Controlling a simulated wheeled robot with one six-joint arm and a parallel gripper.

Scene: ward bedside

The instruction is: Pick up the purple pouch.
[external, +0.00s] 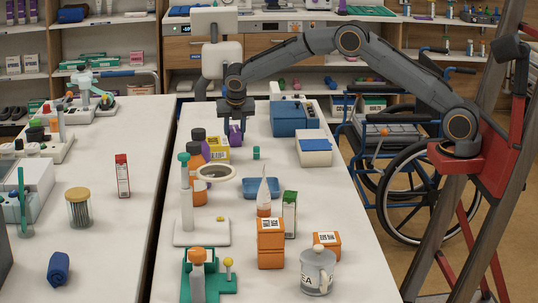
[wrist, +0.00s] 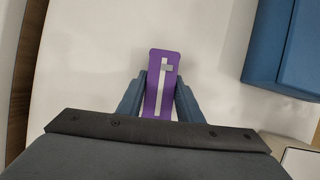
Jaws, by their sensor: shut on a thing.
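The purple pouch (wrist: 157,62) shows between the two fingers of my gripper (wrist: 159,92) in the wrist view. It is a narrow purple piece with a white strip and a small grey mark on its face. The fingers are shut on its sides, and its top end sticks out beyond them. In the external view my gripper (external: 234,138) points down over the far part of the table, and the purple pouch (external: 235,137) shows at its fingertips. I cannot tell whether the pouch touches the table.
A yellow box (external: 216,150) and an orange bottle (external: 198,178) stand close to my gripper. A blue box (external: 288,120) lies to its right and also shows in the wrist view (wrist: 285,45). A ring on a stand (external: 216,173) stands nearer.

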